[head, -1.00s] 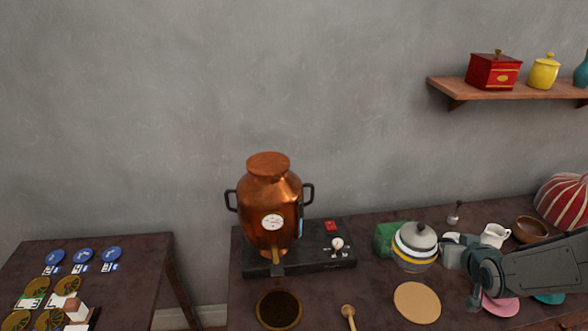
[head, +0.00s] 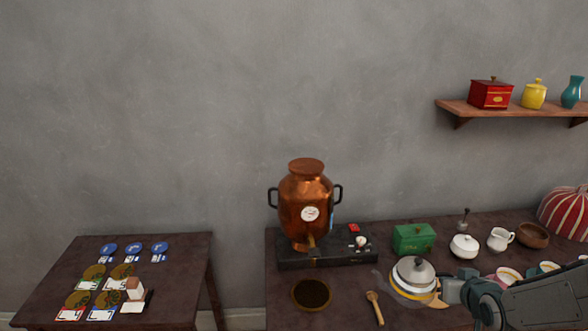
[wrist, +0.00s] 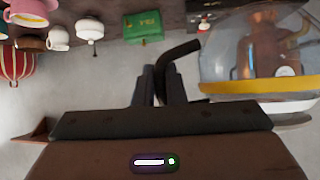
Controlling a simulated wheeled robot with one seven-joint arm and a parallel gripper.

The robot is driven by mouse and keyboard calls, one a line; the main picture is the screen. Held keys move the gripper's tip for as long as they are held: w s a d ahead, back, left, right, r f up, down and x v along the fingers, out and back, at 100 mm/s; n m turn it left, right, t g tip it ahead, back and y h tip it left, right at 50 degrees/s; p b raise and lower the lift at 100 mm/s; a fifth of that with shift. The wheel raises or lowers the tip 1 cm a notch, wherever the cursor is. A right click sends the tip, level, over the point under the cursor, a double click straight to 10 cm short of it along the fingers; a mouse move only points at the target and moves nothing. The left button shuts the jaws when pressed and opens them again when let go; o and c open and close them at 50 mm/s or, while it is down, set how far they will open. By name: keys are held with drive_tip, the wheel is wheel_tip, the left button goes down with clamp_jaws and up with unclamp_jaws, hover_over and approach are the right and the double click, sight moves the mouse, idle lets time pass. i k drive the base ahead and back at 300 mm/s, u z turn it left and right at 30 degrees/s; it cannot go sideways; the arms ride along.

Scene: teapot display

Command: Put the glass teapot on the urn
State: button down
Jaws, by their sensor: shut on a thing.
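The glass teapot (head: 411,285) has a clear body, a grey lid and a yellow-and-white band. My gripper (head: 447,290) is shut on its dark handle, at the teapot's right side in the head view. The wrist view shows the curved handle (wrist: 180,49) between my fingers (wrist: 158,88) and the clear glass body (wrist: 262,55) at the right. The copper urn (head: 306,200) stands upright on a black base, left of and behind the teapot. The urn's flat round top (head: 306,165) is bare. The teapot is apart from the urn and looks raised over the table; its underside is hard to see.
A green tin (head: 413,238), a white lidded pot (head: 464,246) and a white jug (head: 500,239) stand behind the teapot. A dark round mat (head: 311,294) and a wooden spoon (head: 374,307) lie in front of the urn. The wall above the urn is clear.

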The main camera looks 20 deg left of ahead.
sight(306, 164)
drive_tip(key=u, duration=0.9)
